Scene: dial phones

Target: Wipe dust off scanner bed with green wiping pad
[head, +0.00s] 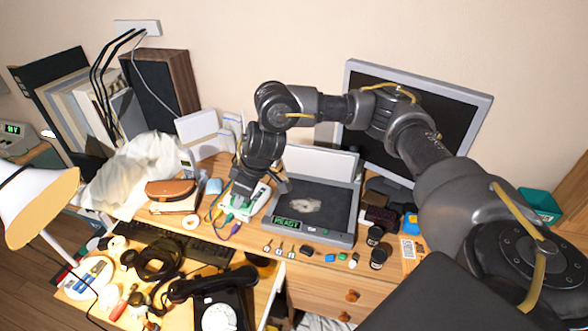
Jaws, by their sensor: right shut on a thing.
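The scanner (342,240) sits on the desk in the middle of the head view, its lid (325,162) raised at the back. A pale grey patch of dust (305,205) lies on its dark bed (335,213). A green READY display is on its front. My right gripper (240,196) reaches over from the right and points down just left of the scanner, beside a white box with coloured plugs. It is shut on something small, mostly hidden. Green shows near its tips, but I cannot tell if this is the wiping pad. My left gripper is out of view.
A monitor (415,125) stands behind the scanner. The white box (258,203) with cables is close to the gripper. A keyboard (185,243), black dial phone (215,300) and lamp (35,205) crowd the left.

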